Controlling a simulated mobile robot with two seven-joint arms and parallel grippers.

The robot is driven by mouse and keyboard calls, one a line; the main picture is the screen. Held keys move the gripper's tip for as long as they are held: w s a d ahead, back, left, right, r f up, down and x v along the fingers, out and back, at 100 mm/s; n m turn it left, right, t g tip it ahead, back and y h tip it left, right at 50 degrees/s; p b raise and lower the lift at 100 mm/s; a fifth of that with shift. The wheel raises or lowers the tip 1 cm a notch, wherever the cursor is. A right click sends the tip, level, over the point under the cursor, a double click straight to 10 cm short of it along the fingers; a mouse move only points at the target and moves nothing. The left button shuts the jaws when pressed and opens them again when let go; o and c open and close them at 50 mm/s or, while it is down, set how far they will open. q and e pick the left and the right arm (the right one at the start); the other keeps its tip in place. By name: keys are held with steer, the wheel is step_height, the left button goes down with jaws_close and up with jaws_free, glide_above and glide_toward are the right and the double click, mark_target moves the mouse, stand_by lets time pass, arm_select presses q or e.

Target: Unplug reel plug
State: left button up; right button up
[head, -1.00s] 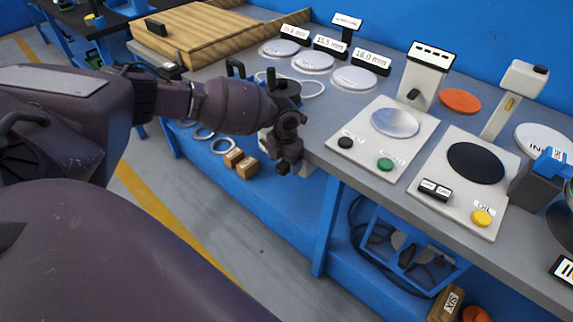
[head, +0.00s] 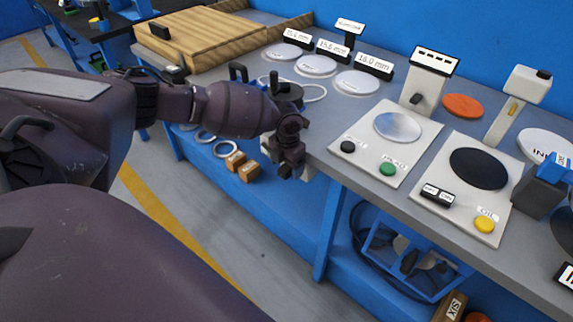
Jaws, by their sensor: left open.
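My left gripper (head: 287,170) is open at the front edge of the grey workbench, pointing down. A pale block (head: 306,171) shows partly behind it, under the bench edge; I cannot tell if it is a socket. No plug can be made out, and the gripper and wrist cover that spot. A blue frame with dark cable loops (head: 368,245), possibly the reel, is under the bench, right of the gripper and apart from it. My right gripper is not in view.
Small boxes (head: 248,171) and rings lie on the blue lower shelf. Open floor (head: 215,225) lies in front.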

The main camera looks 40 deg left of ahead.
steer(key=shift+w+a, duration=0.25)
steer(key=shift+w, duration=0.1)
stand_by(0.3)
arm_select(q)
steer(key=c, duration=0.7)
jaws_close()
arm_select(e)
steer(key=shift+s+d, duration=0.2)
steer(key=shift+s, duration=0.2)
arm_select(q)
steer(key=shift+r, duration=0.15)
